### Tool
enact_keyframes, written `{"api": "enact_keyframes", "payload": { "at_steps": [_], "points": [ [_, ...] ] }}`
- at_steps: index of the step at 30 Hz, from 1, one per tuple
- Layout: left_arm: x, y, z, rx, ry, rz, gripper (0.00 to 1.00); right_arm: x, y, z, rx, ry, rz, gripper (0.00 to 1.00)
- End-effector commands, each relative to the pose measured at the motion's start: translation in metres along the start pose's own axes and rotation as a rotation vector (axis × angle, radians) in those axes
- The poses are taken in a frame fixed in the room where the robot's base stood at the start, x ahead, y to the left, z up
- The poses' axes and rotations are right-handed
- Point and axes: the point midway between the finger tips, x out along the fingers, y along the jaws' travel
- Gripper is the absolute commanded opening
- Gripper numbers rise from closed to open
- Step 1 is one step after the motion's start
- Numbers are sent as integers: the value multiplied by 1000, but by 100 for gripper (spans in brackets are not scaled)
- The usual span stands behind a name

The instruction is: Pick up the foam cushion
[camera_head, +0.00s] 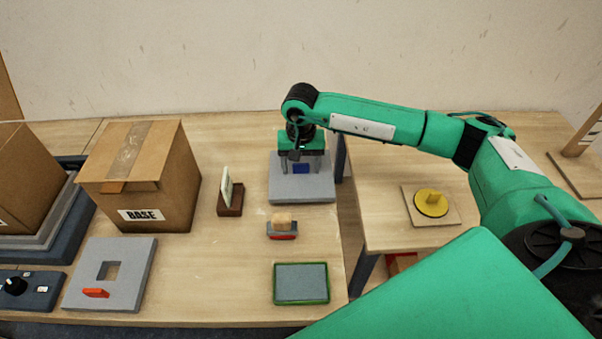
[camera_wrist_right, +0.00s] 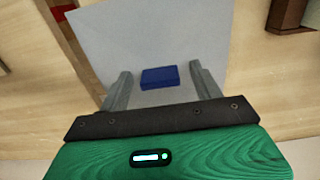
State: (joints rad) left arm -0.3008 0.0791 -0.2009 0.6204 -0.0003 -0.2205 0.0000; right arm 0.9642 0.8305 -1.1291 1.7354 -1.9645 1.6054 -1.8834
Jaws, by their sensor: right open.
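A grey square slab (camera_head: 302,191) that looks like the foam cushion lies flat at the back right of the left table. A small blue block (camera_head: 301,169) stands near its middle. The slab (camera_wrist_right: 150,40) and the blue block (camera_wrist_right: 160,77) also show in the right wrist view. My right gripper (camera_head: 301,163) is above the slab, pointing down. Its two fingers are open, one on each side of the blue block with gaps, in the right wrist view (camera_wrist_right: 160,73). Whether they touch the slab I cannot tell. My left gripper is not in view.
A carton marked BASE (camera_head: 145,185) stands left, with a grey slab with a square hole (camera_head: 135,255) before it. A small brown stand (camera_head: 230,201), a tan-topped block (camera_head: 282,224) and a green-rimmed tray (camera_head: 302,283) are nearby. A yellow disc (camera_head: 431,203) is on the right table.

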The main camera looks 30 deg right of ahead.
Motion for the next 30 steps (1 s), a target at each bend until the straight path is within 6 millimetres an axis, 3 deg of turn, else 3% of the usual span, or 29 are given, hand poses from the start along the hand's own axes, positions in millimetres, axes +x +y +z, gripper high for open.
{"api": "enact_keyframes", "payload": {
  "at_steps": [5, 13, 23, 30],
  "points": [
    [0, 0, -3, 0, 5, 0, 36, 1, 0, 0, 0, 1, 0, 65],
    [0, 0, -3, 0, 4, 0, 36, 0, 0, 0, 0, 1, 0, 18],
    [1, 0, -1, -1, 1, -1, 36, -2, 0, 0, 0, 2, -1, 17],
    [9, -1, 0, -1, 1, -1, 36, -26, 0, -1, -1, 5, -2, 17]
  ]
}}
